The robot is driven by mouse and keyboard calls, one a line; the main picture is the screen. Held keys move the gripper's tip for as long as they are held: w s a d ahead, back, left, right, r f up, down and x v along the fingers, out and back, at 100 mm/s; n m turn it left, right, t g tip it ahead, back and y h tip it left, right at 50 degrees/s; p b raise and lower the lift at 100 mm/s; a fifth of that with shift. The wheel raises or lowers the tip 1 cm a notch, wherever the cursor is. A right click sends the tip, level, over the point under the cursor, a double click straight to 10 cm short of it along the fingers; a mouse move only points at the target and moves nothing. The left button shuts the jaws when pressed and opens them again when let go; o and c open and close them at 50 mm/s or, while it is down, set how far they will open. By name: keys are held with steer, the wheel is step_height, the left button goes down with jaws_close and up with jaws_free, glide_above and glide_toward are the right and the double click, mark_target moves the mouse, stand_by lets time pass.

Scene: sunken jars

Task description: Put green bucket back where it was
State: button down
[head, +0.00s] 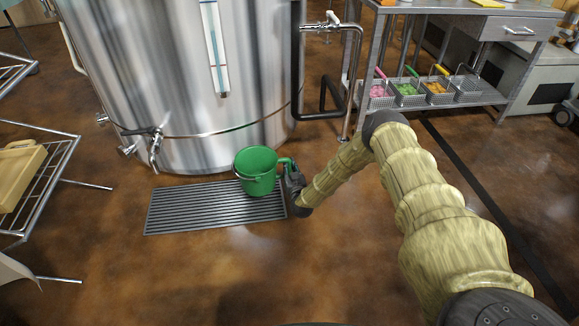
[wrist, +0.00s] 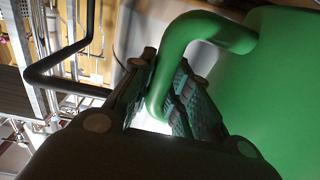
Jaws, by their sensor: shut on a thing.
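The green bucket (head: 256,172) is upright at the right part of the dark slatted floor grate (head: 190,208), in front of the big steel tank. I cannot tell whether its base touches the grate. My gripper (head: 289,178) is at the bucket's right side, shut on its side handle. In the wrist view the bucket (wrist: 285,80) fills the right side, and its curved green handle (wrist: 190,40) passes between the fingers of my gripper (wrist: 172,95). The bucket's inside looks empty from the head view.
The steel tank (head: 180,70) with taps (head: 155,148) stands right behind the grate. A wire rack (head: 50,175) is at the left. A steel table (head: 440,95) holds several wire baskets at the back right. The grate's left part and the front floor are clear.

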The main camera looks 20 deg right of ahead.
steer(key=shift+f+b, duration=1.75)
steer(key=shift+f, duration=0.7)
steer(key=shift+f+b, duration=0.35)
steer(key=shift+f, duration=0.15)
steer(key=c, duration=1.3)
jaws_free()
steer(key=v, duration=1.2)
steer(key=shift+r, duration=0.1)
